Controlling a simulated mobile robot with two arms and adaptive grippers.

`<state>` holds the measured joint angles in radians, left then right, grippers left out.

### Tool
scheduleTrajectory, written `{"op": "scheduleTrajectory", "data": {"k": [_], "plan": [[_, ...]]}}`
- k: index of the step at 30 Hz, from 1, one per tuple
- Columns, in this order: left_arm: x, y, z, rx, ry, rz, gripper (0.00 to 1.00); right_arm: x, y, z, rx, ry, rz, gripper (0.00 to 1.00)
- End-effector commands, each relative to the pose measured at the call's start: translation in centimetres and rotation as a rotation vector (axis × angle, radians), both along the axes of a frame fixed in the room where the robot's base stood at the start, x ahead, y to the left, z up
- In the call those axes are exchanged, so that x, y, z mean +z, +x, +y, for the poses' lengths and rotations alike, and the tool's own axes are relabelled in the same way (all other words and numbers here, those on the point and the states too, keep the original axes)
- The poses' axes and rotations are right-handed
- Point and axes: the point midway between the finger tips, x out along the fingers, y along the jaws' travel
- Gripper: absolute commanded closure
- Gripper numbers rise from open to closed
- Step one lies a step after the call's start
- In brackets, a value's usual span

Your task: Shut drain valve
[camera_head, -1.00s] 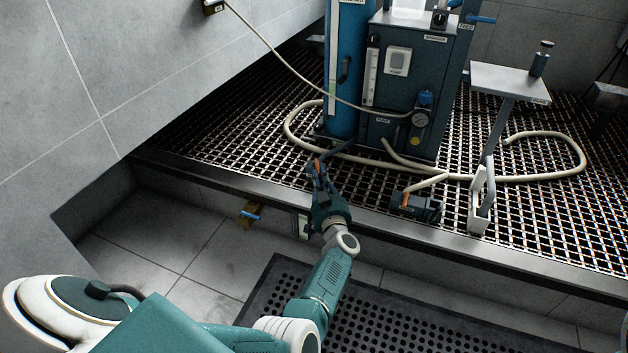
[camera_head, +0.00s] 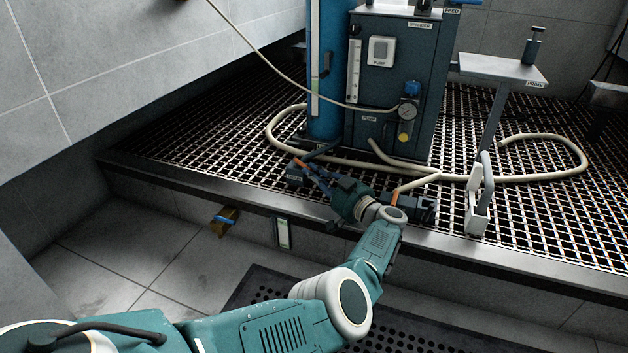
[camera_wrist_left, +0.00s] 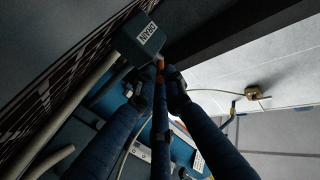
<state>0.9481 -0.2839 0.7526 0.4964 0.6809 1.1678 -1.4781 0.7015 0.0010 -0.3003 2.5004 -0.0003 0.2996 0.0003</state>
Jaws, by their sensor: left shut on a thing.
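The drain valve is a dark box with a white DRAIN label (camera_wrist_left: 140,35) in the left wrist view. In the head view it sits low on the grating in front of the blue column, and the valve body (camera_head: 296,175) is partly hidden by my fingers. Its orange lever (camera_wrist_left: 160,70) lies between my fingertips. My left gripper (camera_head: 312,170) reaches it from the lower right, with its blue fingers closed around the lever; it also shows in the left wrist view (camera_wrist_left: 158,88). My right gripper is not in view.
Another valve (camera_head: 418,208) with an orange lever (camera_head: 395,198) lies close beside my left wrist. A beige hose (camera_head: 285,145) loops over the grating (camera_head: 215,135). A brass valve with a blue handle (camera_head: 223,220) is below the platform edge.

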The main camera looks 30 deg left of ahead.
Motion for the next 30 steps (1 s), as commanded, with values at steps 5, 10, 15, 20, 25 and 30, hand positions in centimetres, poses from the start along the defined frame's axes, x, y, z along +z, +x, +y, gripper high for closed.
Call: {"op": "scheduleTrajectory", "data": {"k": [5, 10, 15, 20, 25, 30], "plan": [[0.3, 0.1, 0.0, 0.004, 0.003, -0.002, 1.0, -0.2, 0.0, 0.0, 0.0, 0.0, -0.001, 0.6], [0.3, 0.1, 0.1, 0.004, 0.003, -0.002, 1.0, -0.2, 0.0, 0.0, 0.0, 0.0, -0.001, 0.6], [0.3, 0.2, 0.1, 0.004, 0.004, -0.004, 0.77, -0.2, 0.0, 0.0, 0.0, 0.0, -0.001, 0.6], [0.2, 0.1, 0.1, 0.005, 0.002, -0.002, 0.71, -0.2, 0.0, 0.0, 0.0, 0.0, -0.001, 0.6], [0.2, 0.1, 0.1, 0.005, 0.002, -0.002, 0.71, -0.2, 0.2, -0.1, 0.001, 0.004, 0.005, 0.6], [0.5, 0.0, 0.0, -0.021, 0.001, 0.001, 0.71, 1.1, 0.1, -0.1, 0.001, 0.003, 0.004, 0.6]]}}
